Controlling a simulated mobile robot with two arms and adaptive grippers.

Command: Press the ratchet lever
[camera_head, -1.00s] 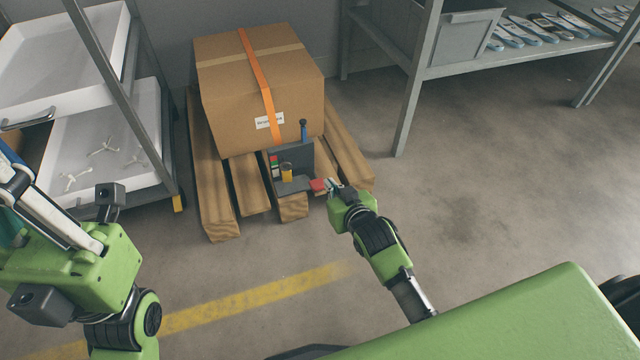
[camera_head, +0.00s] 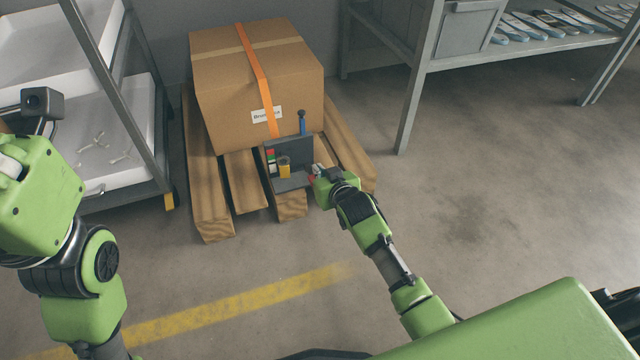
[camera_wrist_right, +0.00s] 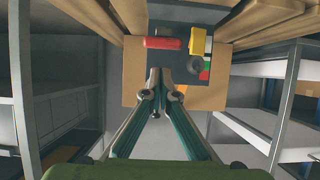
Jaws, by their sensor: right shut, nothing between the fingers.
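A dark grey bracket (camera_head: 293,152) stands at the front of the pallet, against the carton. It carries a yellow drum (camera_head: 284,170), a blue upright handle with a dark knob (camera_head: 302,124) and red and green blocks at its left. A red bar, likely the ratchet lever's grip, is at its right (camera_head: 311,178), partly hidden by my right gripper (camera_head: 317,170). In the right wrist view the red bar (camera_wrist_right: 163,43) lies just beyond the shut, empty fingertips (camera_wrist_right: 160,73); I cannot tell whether they touch. The left arm is at the left edge, its fingers outside the picture.
The carton (camera_head: 225,100) with an orange strap (camera_head: 259,80) sits on a wooden pallet (camera_head: 208,200). A rack with white trays (camera_head: 95,180) stands left. A grey shelf (camera_head: 410,110) with insoles stands right. The floor at the right is clear.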

